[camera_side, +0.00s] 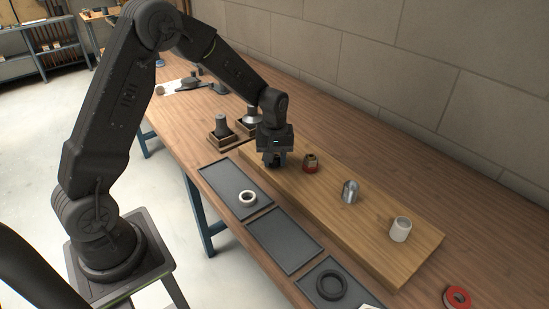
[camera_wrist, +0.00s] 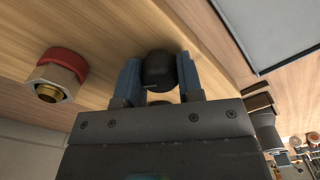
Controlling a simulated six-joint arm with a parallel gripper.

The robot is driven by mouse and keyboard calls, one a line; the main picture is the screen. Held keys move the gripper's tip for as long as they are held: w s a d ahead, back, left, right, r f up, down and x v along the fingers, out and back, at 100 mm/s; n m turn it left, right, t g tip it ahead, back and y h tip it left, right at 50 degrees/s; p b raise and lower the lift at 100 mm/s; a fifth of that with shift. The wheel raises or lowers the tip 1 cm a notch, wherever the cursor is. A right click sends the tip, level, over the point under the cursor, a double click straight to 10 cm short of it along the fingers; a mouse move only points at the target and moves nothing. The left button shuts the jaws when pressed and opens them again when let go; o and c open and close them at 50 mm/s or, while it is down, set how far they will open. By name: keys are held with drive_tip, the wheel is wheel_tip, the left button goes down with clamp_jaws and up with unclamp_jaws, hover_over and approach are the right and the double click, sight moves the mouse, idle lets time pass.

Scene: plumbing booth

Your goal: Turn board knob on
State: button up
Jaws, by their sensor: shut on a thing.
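The wooden board (camera_side: 377,215) lies on the bench and carries a row of fittings. My gripper (camera_side: 273,163) is low over the board's far left end, pointing down. In the wrist view, my gripper (camera_wrist: 158,72) has its two blue-grey fingers on either side of a dark round knob (camera_wrist: 158,66) and is shut on it. The knob is at the board's surface. It is mostly hidden by my gripper in the side view. Whether the knob is turned on or off cannot be told.
A brass fitting with a red ring (camera_side: 310,162) stands closest to my gripper, also in the wrist view (camera_wrist: 58,76). A metal cylinder (camera_side: 350,192) and a white cup-shaped piece (camera_side: 401,229) stand farther along. Dark trays (camera_side: 284,242) lie in front. Pegs on wooden bases (camera_side: 222,128) stand behind left.

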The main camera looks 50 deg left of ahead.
drive_tip(key=m, duration=0.5)
drive_tip(key=shift+m, duration=0.3)
drive_tip(key=m, duration=0.5)
idle(0.4)
drive_tip(key=o, duration=0.9)
drive_tip(key=shift+r, duration=0.1)
wheel_tip(320, 180, up, 14)
drive_tip(key=shift+f, duration=0.15)
